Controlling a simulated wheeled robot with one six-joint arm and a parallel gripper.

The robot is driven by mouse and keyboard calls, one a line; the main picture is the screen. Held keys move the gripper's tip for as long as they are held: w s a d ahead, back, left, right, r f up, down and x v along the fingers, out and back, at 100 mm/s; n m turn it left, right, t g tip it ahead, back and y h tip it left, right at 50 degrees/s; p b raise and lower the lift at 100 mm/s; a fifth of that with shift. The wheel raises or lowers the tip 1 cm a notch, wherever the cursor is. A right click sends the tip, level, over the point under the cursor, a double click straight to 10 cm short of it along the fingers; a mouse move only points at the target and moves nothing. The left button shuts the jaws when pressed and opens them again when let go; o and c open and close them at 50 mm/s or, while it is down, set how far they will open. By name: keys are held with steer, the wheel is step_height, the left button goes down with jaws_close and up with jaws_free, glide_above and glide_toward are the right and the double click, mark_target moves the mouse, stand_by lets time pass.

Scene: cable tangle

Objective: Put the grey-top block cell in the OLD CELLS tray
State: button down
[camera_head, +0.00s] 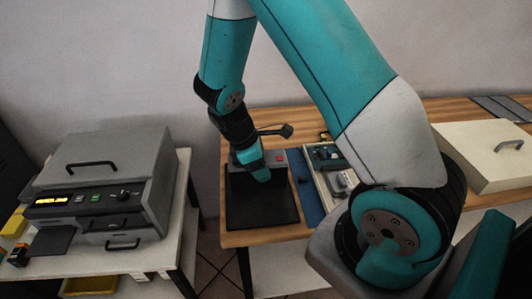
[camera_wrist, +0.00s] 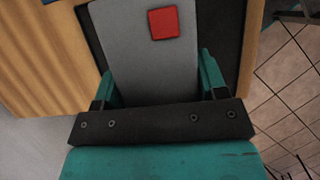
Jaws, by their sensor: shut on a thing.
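The grey-top block cell (camera_wrist: 130,50) fills the upper middle of the wrist view, with a red square on its grey top. My gripper (camera_wrist: 158,78) has its two teal fingers on either side of the block and is shut on it. In the head view, my gripper (camera_head: 262,174) points down at the block, whose red mark shows just right of the fingers. The block is at the back of a black mat or tray (camera_head: 262,208) on the wooden table. I cannot tell whether it touches it. No OLD CELLS label is legible.
A blue strip (camera_head: 306,190) and a pale tray with several small parts (camera_head: 335,178) lie right of the black area. A grey machine with a lit display (camera_head: 100,185) stands on a separate left table. A cream box with a handle (camera_head: 485,155) is at right.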

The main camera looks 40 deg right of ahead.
steer(key=shift+f, duration=1.65)
steer(key=shift+f, duration=0.1)
steer(key=shift+c, duration=0.8)
jaws_free()
